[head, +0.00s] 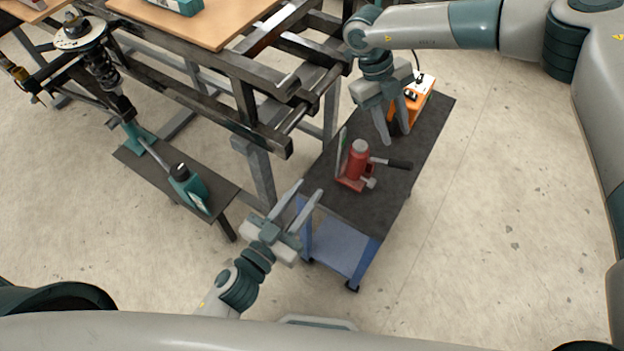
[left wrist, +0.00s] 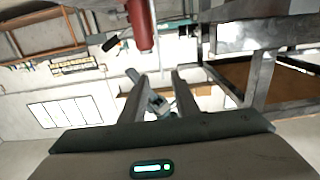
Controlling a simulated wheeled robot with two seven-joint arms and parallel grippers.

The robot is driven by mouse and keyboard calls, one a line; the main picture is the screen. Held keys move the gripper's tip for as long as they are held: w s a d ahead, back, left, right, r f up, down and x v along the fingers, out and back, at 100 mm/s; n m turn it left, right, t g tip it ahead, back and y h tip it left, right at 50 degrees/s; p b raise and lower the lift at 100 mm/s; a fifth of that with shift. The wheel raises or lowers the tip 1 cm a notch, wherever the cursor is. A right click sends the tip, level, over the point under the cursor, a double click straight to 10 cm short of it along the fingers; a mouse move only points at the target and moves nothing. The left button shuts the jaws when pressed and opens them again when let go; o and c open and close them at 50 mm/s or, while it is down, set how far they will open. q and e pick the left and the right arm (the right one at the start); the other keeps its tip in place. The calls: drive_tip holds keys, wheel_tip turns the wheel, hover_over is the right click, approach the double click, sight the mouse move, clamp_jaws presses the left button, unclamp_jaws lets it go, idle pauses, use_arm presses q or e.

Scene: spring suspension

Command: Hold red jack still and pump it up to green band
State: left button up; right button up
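The red jack (head: 357,165) stands upright on the black top of a cart, its lever with a black grip (head: 400,164) pointing right. A thin upright strip with green on it (head: 341,146) stands at the jack's left side; its markings are too small to read. My left gripper (head: 310,188) is open and empty, left of the jack and apart from it. In the left wrist view, the red jack (left wrist: 141,25) shows at the top, beyond the open fingers (left wrist: 156,74). My right gripper (head: 395,139) is open and empty, pointing down behind the lever, apart from it.
The cart (head: 365,208) has a blue lower frame. An orange box (head: 411,103) sits on its far end, close to my right gripper. A dark metal frame (head: 255,95) stands left of the cart. A low bench (head: 219,197) holds a teal tool (head: 187,186). Floor right of the cart is clear.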

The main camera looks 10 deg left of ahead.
sight(340, 147)
use_arm(q)
drive_tip(key=shift+w, duration=0.1)
drive_tip(key=x, duration=1.7)
clamp_jaws()
idle(2.2)
